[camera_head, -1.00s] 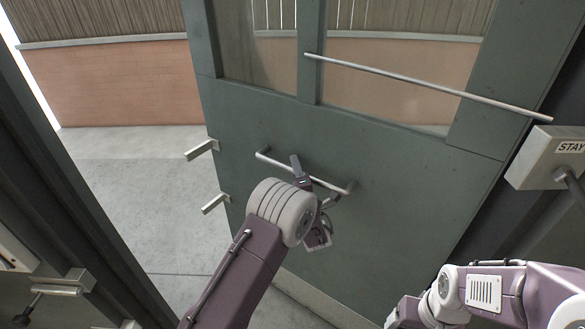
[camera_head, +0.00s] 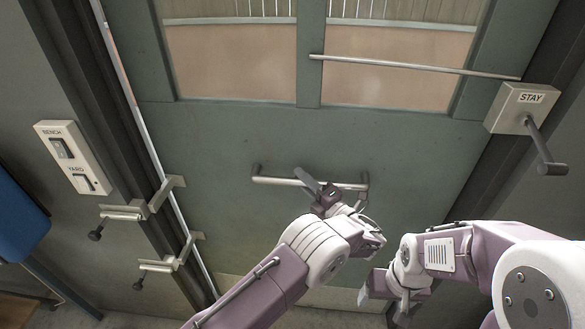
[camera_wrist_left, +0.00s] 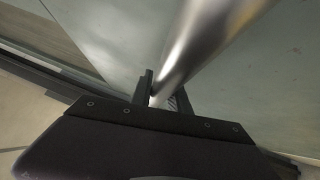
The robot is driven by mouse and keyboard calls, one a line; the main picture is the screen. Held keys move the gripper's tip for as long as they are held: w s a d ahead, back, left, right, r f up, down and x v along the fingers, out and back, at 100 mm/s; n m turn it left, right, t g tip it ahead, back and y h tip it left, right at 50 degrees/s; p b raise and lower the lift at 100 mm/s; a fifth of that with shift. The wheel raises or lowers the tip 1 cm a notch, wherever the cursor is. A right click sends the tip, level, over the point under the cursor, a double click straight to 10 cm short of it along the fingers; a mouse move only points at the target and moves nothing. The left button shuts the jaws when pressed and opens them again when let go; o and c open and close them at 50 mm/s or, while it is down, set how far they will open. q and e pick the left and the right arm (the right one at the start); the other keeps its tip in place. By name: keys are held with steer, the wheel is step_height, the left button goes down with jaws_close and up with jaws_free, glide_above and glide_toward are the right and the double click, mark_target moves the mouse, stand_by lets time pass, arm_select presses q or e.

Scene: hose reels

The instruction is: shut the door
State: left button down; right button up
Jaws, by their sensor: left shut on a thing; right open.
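The grey-green door (camera_head: 215,140) has two windows and stands nearly in line with its frame. A narrow bright strip shows along its left edge, so it looks slightly ajar. In the left wrist view the bar (camera_wrist_left: 200,45) runs between the fingers (camera_wrist_left: 165,98). My right gripper (camera_head: 384,290) is open and empty, low in front of the door's right part, apart from the handle.
Two metal brackets (camera_head: 166,194) (camera_head: 188,249) sit on the door's left edge, beside two black-knobbed latches (camera_head: 122,213) (camera_head: 155,266) on the wall. A switch panel (camera_head: 73,160) is at left. A box marked STAY (camera_head: 520,108) has a lever (camera_head: 541,150); a rod (camera_head: 415,67) reaches it.

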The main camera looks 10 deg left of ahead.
arm_select(q)
steer(key=shift+s+d+r+n+y, duration=0.1)
steer(key=shift+s+n+y, duration=0.05)
steer(key=shift+s, duration=0.3)
steer(key=shift+s+d+r+n+y, duration=0.1)
steer(key=shift+s+n+y, duration=0.05)
steer(key=shift+s, duration=0.3)
steer(key=shift+s+d+g, duration=0.1)
steer(key=shift+s+g, duration=0.2)
steer(key=shift+s, duration=0.1)
steer(key=c, duration=1.5)
jaws_free()
